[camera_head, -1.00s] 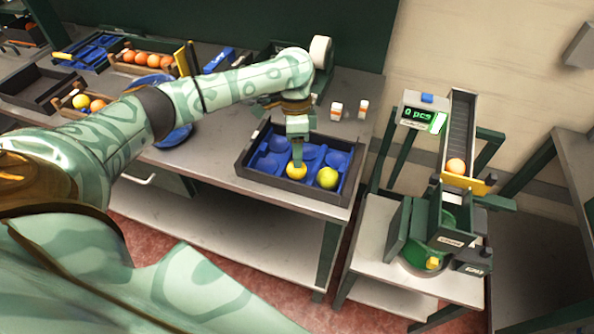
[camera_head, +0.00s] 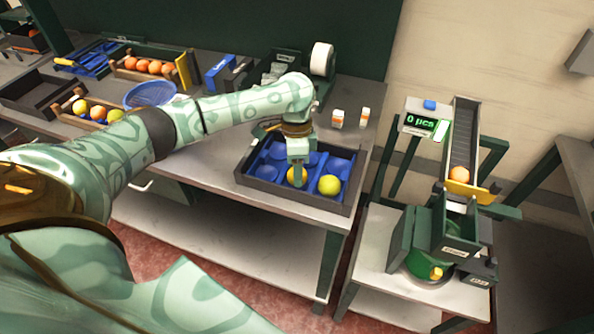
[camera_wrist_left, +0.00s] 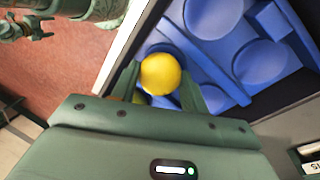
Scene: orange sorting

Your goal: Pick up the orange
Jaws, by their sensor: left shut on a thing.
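A yellow fruit (camera_head: 291,177) sits in the blue pocketed insert of a dark crate (camera_head: 290,203) on the bench. My left gripper (camera_head: 297,178) points down into the crate and is shut on this fruit, which it partly hides. In the left wrist view the fruit (camera_wrist_left: 160,74) is a smooth yellow ball between the two green fingers of my left gripper (camera_wrist_left: 161,80). Whether it is clear of its pocket I cannot tell. A yellow-green fruit (camera_head: 329,185) lies in the pocket to its right. An orange (camera_head: 460,173) rests at the lower end of a chute. My right gripper is not seen.
The crate's walls stand close around my left gripper. Two small boxes (camera_head: 338,118) stand behind the crate. A counter display (camera_head: 421,122) reads "0 pcs" beside the chute (camera_head: 461,135). Crates with fruit (camera_head: 153,67) and a blue bowl (camera_head: 150,94) are at the left.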

